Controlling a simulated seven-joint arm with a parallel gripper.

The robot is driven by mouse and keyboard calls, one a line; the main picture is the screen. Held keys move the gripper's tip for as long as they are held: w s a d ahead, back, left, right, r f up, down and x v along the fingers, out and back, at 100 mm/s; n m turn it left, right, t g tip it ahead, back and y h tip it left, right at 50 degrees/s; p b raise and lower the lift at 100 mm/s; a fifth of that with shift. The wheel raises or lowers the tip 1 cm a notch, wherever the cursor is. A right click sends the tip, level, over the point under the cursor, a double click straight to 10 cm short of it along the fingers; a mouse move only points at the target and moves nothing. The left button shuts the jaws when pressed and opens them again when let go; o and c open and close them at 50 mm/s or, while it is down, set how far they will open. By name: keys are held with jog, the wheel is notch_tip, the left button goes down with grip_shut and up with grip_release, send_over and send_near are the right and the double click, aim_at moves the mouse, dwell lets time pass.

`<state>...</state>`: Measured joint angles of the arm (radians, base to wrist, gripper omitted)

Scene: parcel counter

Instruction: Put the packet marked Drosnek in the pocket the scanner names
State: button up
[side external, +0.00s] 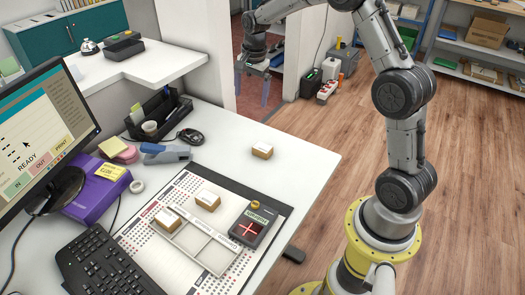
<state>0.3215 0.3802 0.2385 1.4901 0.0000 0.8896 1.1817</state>
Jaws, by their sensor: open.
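Three small white-topped brown packets are in view. One packet (262,150) lies alone on the bare counter, another packet (208,201) lies on the printed mat above the pocket tray, and a third packet (168,219) is at the tray's left end, seemingly in a pocket. Their markings are too small to read, so I cannot tell which is Drosnek. The white pocket tray (204,244) has other pockets that look empty. The dark scanner (251,225) shows a red cross and a small green display I cannot read. My gripper (253,93) is open and empty, high beyond the counter's far edge.
A monitor (45,135) reading READY, a keyboard (105,262), a purple box (95,190), a stapler (166,153) and a black desk organizer (158,112) occupy the left. A partition wall (190,40) rises behind. The counter's right side is clear around the lone packet.

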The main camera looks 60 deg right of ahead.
jog(key=s+d+f+g, duration=0.1)
jog(key=d+f+g, duration=0.15)
jog(key=f, duration=0.65)
send_over(262, 147)
jog(key=shift+m+t, duration=0.4)
jog(key=shift+t, duration=0.05)
notch_tip(262, 147, down, 6)
jog(key=shift+w+f, duration=0.1)
jog(key=shift+f, duration=0.1)
jog(key=shift+s+f, duration=0.2)
jog(key=shift+f, duration=2.95)
jog(key=shift+c, duration=0.3)
jog(key=c, duration=1.4)
jog(key=shift+r, duration=0.15)
